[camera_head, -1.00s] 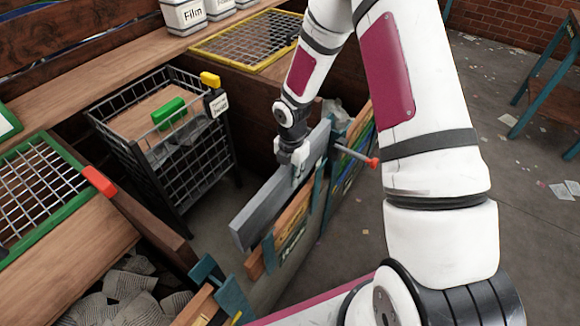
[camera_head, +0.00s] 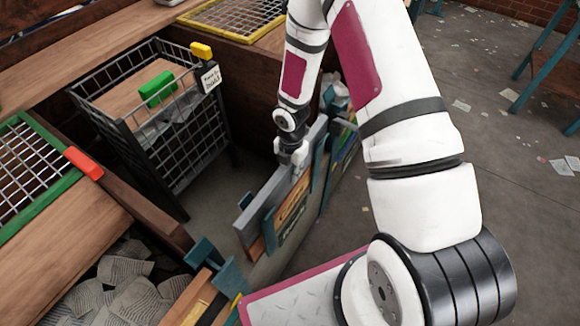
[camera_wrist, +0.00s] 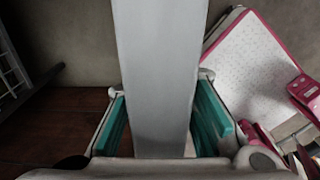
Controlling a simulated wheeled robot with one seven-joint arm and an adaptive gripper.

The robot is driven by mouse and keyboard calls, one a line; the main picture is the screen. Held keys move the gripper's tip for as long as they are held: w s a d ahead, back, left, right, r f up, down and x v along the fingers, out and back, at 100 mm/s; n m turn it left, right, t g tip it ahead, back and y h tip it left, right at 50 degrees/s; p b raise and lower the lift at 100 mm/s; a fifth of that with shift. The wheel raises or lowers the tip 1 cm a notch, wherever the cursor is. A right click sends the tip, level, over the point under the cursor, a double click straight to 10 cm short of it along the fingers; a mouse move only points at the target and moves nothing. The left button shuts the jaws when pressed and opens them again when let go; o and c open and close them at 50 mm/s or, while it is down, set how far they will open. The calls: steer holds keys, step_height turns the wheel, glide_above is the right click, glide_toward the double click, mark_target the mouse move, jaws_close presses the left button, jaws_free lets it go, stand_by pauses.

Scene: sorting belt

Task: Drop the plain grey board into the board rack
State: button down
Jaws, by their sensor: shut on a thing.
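The plain grey board (camera_head: 258,208) is long and narrow. It stands on edge, slanting from lower left to upper right in the head view. My gripper (camera_head: 292,160) is shut on it from above, near its middle. In the wrist view the board (camera_wrist: 155,60) runs between the two teal finger pads of my gripper (camera_wrist: 163,122). The board rack (camera_head: 318,188), with teal uprights and an orange-brown labelled panel, is directly beside and below the board. I cannot tell whether the board's lower edge is inside a slot; it is hidden.
In the wrist view, a pink-edged white item (camera_wrist: 255,65) lies to the right.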

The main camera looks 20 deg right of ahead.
stand_by(0.4)
steer(key=shift+f, duration=0.6)
steer(key=c, duration=1.3)
jaws_free()
steer(key=shift+f, duration=0.1)
step_height(320, 180, up, 12)
steer(key=shift+r, duration=0.1)
